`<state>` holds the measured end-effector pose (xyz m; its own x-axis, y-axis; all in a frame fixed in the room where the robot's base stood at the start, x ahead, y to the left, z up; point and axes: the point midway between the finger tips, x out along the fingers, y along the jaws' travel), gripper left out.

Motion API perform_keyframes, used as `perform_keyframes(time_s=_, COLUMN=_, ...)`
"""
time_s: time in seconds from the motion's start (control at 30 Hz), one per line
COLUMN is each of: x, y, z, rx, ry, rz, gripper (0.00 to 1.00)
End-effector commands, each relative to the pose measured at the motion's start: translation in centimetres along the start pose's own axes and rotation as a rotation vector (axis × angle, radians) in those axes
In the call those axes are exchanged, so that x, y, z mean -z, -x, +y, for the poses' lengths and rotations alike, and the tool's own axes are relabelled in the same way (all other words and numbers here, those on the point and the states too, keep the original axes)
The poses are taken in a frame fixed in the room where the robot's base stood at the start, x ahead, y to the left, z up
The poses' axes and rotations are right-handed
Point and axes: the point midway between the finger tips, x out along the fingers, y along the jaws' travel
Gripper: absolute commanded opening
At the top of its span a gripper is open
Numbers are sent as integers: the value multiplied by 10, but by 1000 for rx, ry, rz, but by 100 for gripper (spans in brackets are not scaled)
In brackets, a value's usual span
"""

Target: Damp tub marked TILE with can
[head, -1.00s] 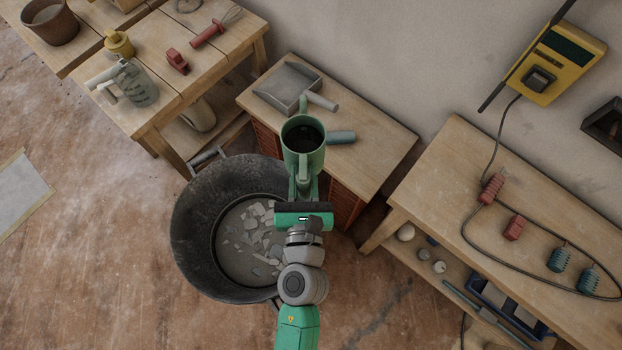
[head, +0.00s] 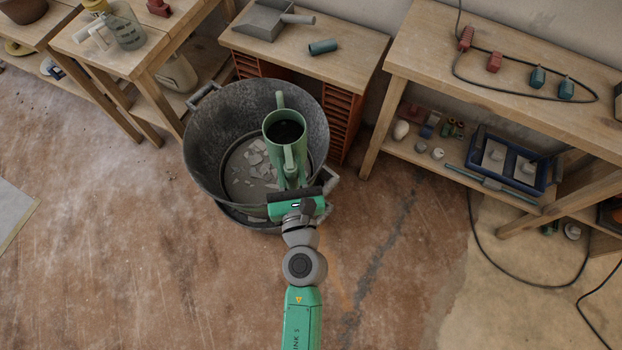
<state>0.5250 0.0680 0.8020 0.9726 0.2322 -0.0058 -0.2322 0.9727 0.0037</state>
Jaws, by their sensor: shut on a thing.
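A green watering can (head: 271,130) with a dark opening is held upright over a large dark grey tub (head: 206,148). My gripper (head: 294,190) is shut on the can's lower near side, at its handle as far as I can tell; the fingertips are partly hidden. Pale broken pieces (head: 250,165) lie on the bottom of the tub. The can and my gripper cover the tub's right part. No TILE marking is readable on the tub from here.
A wooden cabinet (head: 350,50) with a dustpan (head: 268,20) and a teal cylinder (head: 322,47) stands behind the tub. A workbench (head: 430,62) with a lower shelf stands at right, another bench (head: 150,55) at left. The floor in front is clear.

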Motion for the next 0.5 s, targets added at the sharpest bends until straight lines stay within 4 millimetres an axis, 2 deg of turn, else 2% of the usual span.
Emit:
perform_keyframes(time_s=0.03, x=21, y=-11, z=10, rx=-32, ry=3, rz=-6, gripper=0)
perform_keyframes(time_s=0.2, x=50, y=-37, z=42, rx=-128, ry=2, rz=-6, gripper=0)
perform_keyframes(time_s=0.33, x=58, y=-48, z=59, rx=-170, ry=2, rz=-6, gripper=0)
perform_keyframes(time_s=0.5, x=58, y=-52, z=63, rx=-181, ry=2, rz=-5, gripper=0)
